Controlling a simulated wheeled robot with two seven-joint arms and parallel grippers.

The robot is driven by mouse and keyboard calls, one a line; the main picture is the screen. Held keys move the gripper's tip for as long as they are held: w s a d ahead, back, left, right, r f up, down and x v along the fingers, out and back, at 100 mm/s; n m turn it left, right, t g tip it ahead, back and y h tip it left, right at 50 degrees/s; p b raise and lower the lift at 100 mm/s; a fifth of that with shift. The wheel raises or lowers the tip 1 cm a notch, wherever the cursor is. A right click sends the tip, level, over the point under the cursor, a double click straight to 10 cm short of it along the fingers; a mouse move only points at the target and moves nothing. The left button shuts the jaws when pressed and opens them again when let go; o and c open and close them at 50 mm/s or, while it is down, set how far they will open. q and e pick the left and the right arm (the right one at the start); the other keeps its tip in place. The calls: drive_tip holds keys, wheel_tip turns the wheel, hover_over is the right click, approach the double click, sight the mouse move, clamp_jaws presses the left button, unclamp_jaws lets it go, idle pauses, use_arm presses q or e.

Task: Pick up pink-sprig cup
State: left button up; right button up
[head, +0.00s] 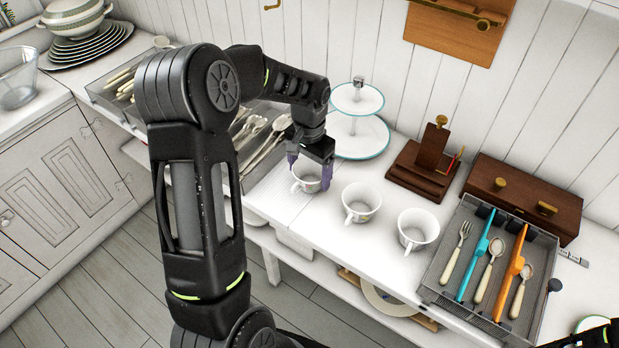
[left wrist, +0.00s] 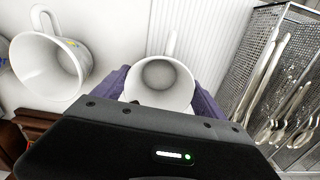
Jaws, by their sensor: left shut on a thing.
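My left gripper (head: 309,169) is shut on a white cup (head: 306,184) at the left end of a row of three cups. Its purple fingers lie on opposite sides of the cup in the left wrist view (left wrist: 162,92), where the held cup (left wrist: 168,84) shows its open top and its handle pointing up. No pink sprig can be made out on it. I cannot tell whether it touches the counter. A second white cup (head: 361,203) and a third white cup (head: 417,231) stand upright to its right. A cup with small yellow marks (left wrist: 70,70) shows beside it in the left wrist view.
A two-tier stand (head: 358,138) is behind the held cup. A mesh cutlery tray (left wrist: 262,50) is close beside it. A wooden holder (head: 423,168), a wooden box (head: 520,200) and another cutlery tray (head: 440,262) stand to the right. The counter's front edge is near the cups.

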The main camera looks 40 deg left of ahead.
use_arm(q)
drive_tip(key=c, duration=0.6)
wheel_tip(320, 180, up, 10)
drive_tip(key=shift+r+b, duration=0.1)
drive_tip(key=shift+b, duration=0.45)
idle(0.3)
